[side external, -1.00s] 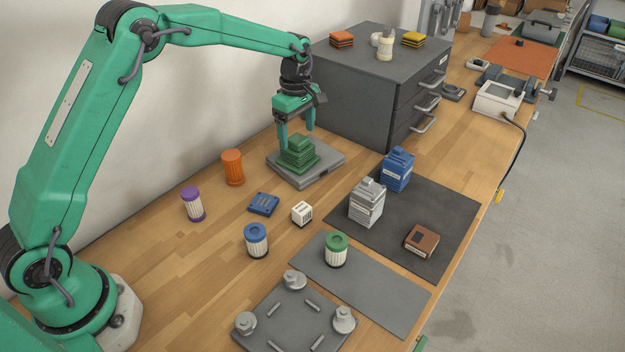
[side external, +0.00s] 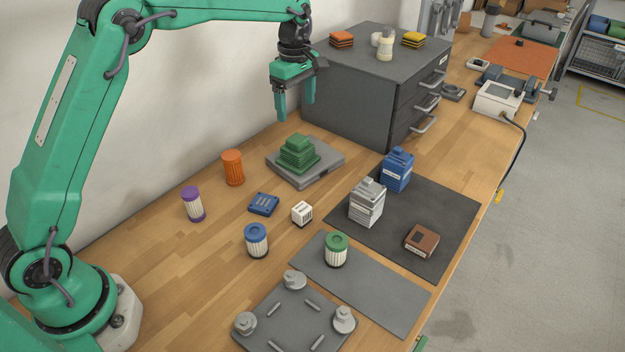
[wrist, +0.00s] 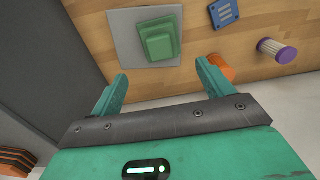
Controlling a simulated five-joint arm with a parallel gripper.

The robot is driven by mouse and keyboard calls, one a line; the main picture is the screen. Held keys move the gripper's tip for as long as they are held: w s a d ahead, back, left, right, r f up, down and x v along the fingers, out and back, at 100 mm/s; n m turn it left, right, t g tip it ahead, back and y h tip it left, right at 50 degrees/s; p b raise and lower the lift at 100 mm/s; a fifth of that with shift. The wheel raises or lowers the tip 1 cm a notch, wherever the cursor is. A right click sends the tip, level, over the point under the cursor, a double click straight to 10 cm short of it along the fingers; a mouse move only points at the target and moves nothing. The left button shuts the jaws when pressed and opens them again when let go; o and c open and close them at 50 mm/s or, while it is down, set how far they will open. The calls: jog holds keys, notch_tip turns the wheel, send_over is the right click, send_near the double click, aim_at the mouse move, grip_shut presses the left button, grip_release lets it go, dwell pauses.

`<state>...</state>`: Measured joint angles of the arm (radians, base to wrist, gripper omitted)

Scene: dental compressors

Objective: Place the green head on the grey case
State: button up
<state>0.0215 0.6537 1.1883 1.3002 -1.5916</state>
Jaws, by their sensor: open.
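The green head (side external: 298,152), a stepped green block, sits upright on the flat grey case (side external: 330,155) near the wall. In the wrist view the green head (wrist: 160,41) rests within the outline of the grey case (wrist: 122,30). My gripper (side external: 295,106) is open and empty, above the green head and clear of it. In the wrist view my gripper (wrist: 163,76) shows its two fingers spread, with nothing between them.
A grey drawer cabinet (side external: 350,95) stands close behind the case. A dark mat (side external: 440,205) holds a grey block (side external: 366,204), a blue block (side external: 397,170) and a brown box (side external: 421,240).

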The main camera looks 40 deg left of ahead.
jog(key=s+r+m+t, duration=0.3)
jog(key=s+r+m, duration=0.65)
jog(key=s, duration=0.65)
jog(key=s+a+f+m+t, duration=0.1)
jog(key=s+m, duration=0.7)
jog(key=s, duration=1)
jog(key=shift+f+t, duration=0.7)
jog(key=shift+t, duration=0.1)
